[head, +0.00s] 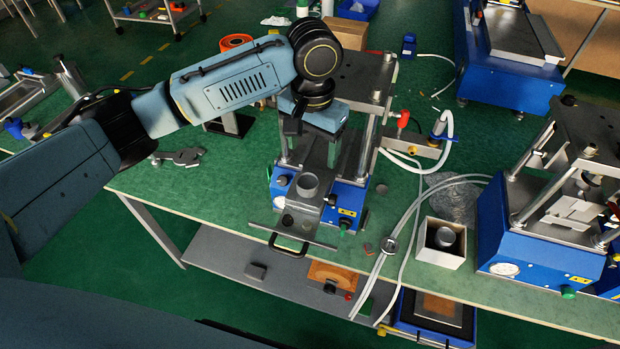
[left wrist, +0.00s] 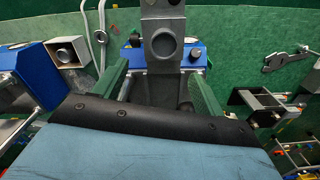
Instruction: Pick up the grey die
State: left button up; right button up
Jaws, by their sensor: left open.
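A grey round die (head: 308,185) sits on the metal slide plate (head: 297,218) at the front of the blue press (head: 345,192). It shows in the left wrist view (left wrist: 163,44) as a ring with a dark centre. Another grey cylinder (head: 445,238) sits in a small white box (head: 440,258) to the right; I cannot tell for sure which one the task means. My left gripper (head: 309,160) is open and empty, pointing down over the press, just behind the die. Its green fingers (left wrist: 158,82) are spread apart in the left wrist view. My right gripper is not in view.
The press's posts and top plate (head: 362,78) stand close to my left gripper. White hoses (head: 402,215) run between press and box. A second blue press (head: 535,240) stands at the right. A metal bracket (head: 180,157) lies left on the green bench.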

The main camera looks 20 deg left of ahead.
pick_arm(q)
send_over(308, 183)
jog(key=f, duration=0.4)
jog(key=shift+w+d, duration=0.25)
jog(key=shift+d, duration=0.05)
jog(key=shift+f, duration=0.3)
jog(key=shift+s+a+f, duration=0.15)
jog(key=shift+a+f, duration=0.05)
jog(key=shift+f, duration=0.65)
notch_tip(308, 183, down, 3)
jog(key=shift+s+a+f, duration=0.1)
jog(key=shift+a, duration=0.05)
jog(key=shift+f, duration=0.15)
jog(key=shift+c, duration=0.9)
jog(key=c, duration=1.1)
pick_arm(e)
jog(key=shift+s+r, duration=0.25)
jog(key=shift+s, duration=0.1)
